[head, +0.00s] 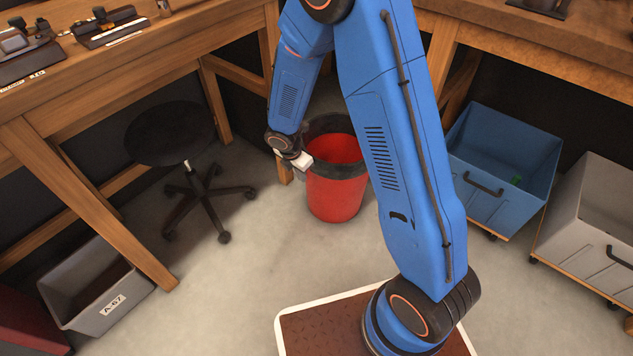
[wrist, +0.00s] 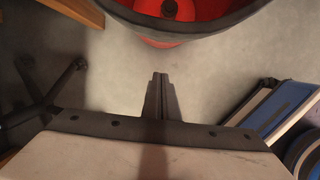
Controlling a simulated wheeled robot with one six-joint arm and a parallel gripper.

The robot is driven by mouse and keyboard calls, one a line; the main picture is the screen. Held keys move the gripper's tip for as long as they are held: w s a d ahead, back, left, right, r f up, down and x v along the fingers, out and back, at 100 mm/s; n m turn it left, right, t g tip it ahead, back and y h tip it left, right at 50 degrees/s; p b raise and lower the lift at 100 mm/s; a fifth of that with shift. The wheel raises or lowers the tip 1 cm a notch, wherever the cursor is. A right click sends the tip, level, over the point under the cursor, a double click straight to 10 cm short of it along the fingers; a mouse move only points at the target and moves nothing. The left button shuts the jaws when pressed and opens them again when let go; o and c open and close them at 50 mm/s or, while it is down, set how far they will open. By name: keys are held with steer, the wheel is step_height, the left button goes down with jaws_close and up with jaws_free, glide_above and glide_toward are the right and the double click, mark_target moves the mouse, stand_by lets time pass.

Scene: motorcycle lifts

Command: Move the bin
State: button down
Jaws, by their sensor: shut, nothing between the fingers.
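A red bin (head: 336,192) with a wide black rim stands upright on the floor near the bench corner. My arm hides part of its right side in the head view. In the wrist view its black rim and red wall (wrist: 160,42) cross the top edge, and a dark round shape shows inside. My gripper (head: 305,162) is at the left side of the bin's rim in the head view. In the wrist view my gripper's fingers (wrist: 160,78) are together and empty, pointing toward the bin with bare floor between them and it.
A black swivel stool (head: 170,134) stands left of the bin, by the wooden bench (head: 130,75). A blue wheeled tub (head: 505,165) and a grey one (head: 590,220) stand at the right. A grey box (head: 95,290) lies lower left. The floor (head: 240,265) between is clear.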

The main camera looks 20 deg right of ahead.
steer(key=w+d+f, duration=0.3)
steer(key=d+f, duration=0.2)
steer(key=f, duration=0.5)
steer(key=shift+w+f, duration=0.2)
steer(key=shift+w, duration=0.15)
steer(key=shift+d, duration=0.1)
stand_by(0.3)
steer(key=w+d, duration=1.1)
steer(key=d, duration=0.4)
steer(key=w+d, duration=1.1)
steer(key=d, duration=0.4)
steer(key=shift+d, duration=0.25)
steer(key=shift+a, duration=0.1)
